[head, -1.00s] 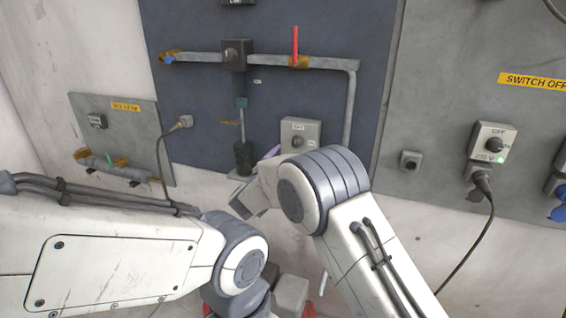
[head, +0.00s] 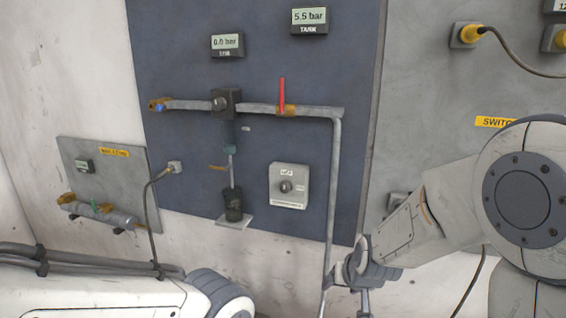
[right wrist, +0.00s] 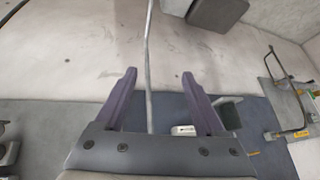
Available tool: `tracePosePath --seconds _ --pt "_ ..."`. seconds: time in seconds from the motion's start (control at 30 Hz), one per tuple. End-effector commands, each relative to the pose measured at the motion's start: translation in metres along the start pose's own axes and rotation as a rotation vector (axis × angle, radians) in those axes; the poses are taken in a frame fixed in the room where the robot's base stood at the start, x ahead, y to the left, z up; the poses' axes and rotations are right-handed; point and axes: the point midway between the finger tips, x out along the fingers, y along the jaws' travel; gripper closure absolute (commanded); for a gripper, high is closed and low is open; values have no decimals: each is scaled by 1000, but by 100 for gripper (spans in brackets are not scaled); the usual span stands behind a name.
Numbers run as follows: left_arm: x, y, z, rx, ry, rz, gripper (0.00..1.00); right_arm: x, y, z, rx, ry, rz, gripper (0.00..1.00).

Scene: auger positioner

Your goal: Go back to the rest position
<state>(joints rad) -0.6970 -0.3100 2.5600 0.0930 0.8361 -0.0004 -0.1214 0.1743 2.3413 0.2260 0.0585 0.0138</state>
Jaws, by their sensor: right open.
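My right gripper (head: 364,298) hangs low in the head view, below the bottom edge of the dark blue panel (head: 270,135) and beside the lower end of a grey pipe. In the right wrist view my right gripper (right wrist: 158,76) has its two purple-grey fingers spread, with nothing between them but wall and the thin pipe (right wrist: 150,60) behind. My left arm (head: 90,290) crosses the lower left of the head view; its gripper is out of the picture.
The panel carries a grey switch box (head: 289,186), a red-handled valve (head: 284,108), a dark cylinder (head: 232,204) on a small ledge and two gauges reading 0.0 bar (head: 227,44) and 5.5 bar (head: 309,20). A small panel (head: 110,180) is at left.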

Motion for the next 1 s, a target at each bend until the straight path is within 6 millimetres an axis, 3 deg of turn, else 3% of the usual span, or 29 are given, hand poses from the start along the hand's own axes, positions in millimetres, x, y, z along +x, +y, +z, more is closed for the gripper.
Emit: tracePosePath --seconds 0.2,0.47,0.77,1.0 --pt "0 0 0 0 0 0 50 -25 35 60 -64 -166 51 28" --pt "0 0 0 0 0 0 50 -52 66 118 -120 -323 100 28" --pt "0 0 0 0 0 0 50 -77 12 139 -287 -388 21 28" --pt "0 0 0 0 0 0 50 -111 -34 171 -466 -454 -60 28"
